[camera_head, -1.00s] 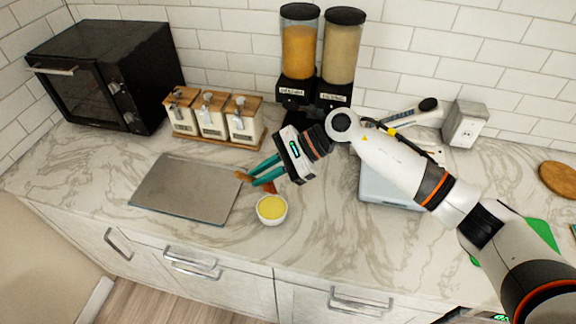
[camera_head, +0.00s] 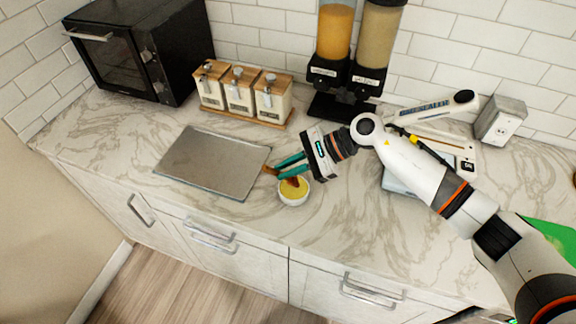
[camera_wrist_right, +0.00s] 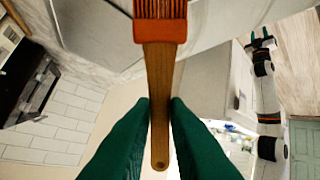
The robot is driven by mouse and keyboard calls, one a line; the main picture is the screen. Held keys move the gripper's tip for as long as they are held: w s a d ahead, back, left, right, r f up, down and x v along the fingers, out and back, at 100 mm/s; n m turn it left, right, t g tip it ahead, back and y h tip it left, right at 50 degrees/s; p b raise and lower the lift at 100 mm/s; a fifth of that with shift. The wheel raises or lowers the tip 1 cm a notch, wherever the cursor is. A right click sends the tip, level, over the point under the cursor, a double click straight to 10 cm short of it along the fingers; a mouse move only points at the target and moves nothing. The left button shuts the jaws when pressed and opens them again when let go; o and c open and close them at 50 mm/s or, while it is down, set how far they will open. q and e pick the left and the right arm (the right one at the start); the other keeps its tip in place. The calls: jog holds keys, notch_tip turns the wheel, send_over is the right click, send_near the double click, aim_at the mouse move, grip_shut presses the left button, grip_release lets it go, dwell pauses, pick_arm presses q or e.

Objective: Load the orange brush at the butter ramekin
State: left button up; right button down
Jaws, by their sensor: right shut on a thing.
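My right gripper (camera_head: 290,168) is shut on the wooden handle of the orange brush (camera_wrist_right: 160,55), which sits between its green fingers in the right wrist view. In the head view the brush's reddish-orange head (camera_head: 294,181) is at the white ramekin (camera_head: 294,202), overlapping the yellow butter (camera_head: 287,190) inside it. I cannot tell how deep the bristles touch. The ramekin stands on the counter, right of the grey board. In the wrist view an arm, apparently my left one, ends in a small gripper (camera_wrist_right: 262,43); its opening is too small to judge.
A grey board (camera_head: 211,162) lies left of the ramekin. Wooden-lidded canisters (camera_head: 240,95), a black oven (camera_head: 140,45) and two dispensers (camera_head: 349,60) stand behind. A grey box (camera_head: 500,120) is at the right. The counter in front of the ramekin is clear.

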aim_at(288, 183)
dwell(0.5)
jog(key=shift+f+b, duration=0.55)
jog(key=shift+b, duration=0.1)
dwell(0.8)
jog(key=shift+f+b, duration=0.15)
jog(key=shift+b, duration=0.5)
dwell(1.4)
dwell(0.5)
notch_tip(288, 183, up, 2)
jog(key=shift+r+p, duration=0.1)
jog(key=shift+p, duration=0.2)
jog(key=shift+r+p, duration=0.45)
jog(key=shift+r, duration=2.1)
